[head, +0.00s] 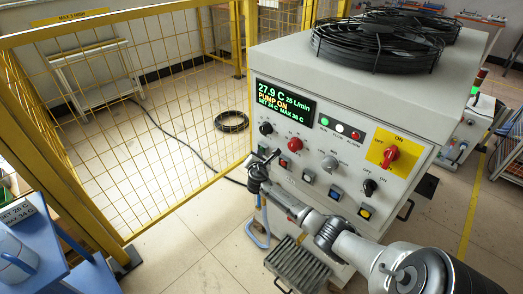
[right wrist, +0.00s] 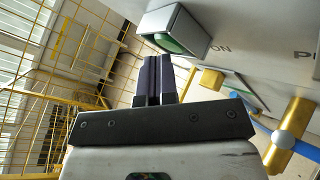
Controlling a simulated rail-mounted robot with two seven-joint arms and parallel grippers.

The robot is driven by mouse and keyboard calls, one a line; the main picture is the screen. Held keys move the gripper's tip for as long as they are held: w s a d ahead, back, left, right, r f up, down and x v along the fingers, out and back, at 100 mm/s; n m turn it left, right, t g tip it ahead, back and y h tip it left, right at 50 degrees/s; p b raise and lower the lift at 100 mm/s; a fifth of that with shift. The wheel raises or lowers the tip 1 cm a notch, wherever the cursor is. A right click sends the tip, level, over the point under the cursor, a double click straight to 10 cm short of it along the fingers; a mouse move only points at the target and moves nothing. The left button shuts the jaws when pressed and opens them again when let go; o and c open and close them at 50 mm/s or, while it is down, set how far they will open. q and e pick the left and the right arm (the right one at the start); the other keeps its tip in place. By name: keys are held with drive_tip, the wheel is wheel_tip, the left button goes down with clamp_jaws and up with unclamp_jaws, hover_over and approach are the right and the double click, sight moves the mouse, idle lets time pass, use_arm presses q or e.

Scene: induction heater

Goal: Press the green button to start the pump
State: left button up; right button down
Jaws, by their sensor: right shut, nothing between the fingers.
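The green button (right wrist: 172,42) sits in a square metal housing on the grey panel in the right wrist view, with "ON" lettered beside it. In the head view my right gripper (head: 268,156) is at the left part of the panel, and the button is not clearly seen behind it. My right gripper's fingers (right wrist: 158,62) are shut and empty, with their tips close to the housing; I cannot tell whether they touch it. The panel's display (head: 284,102) reads "27.9 C", "25 L/min" and "PUMP ON". My left gripper is out of view.
The panel also has a red button (head: 295,144), a white one (head: 309,176), a blue one (head: 335,193), a yellow-framed red switch (head: 390,155) and black knobs. Black fans (head: 378,42) top the cabinet.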

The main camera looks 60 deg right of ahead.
drive_tip(key=shift+w+a, duration=0.1)
drive_tip(key=shift+a, duration=0.3)
drive_tip(key=shift+a, duration=0.1)
drive_tip(key=shift+w+a+p, duration=0.2)
drive_tip(key=shift+a+p, duration=0.1)
drive_tip(key=shift+a, duration=0.5)
drive_tip(key=shift+w+a+p, duration=0.25)
drive_tip(key=shift+a, duration=0.5)
drive_tip(key=shift+w+a+p, duration=0.2)
drive_tip(key=shift+a+p, duration=0.1)
drive_tip(key=shift+a, duration=0.5)
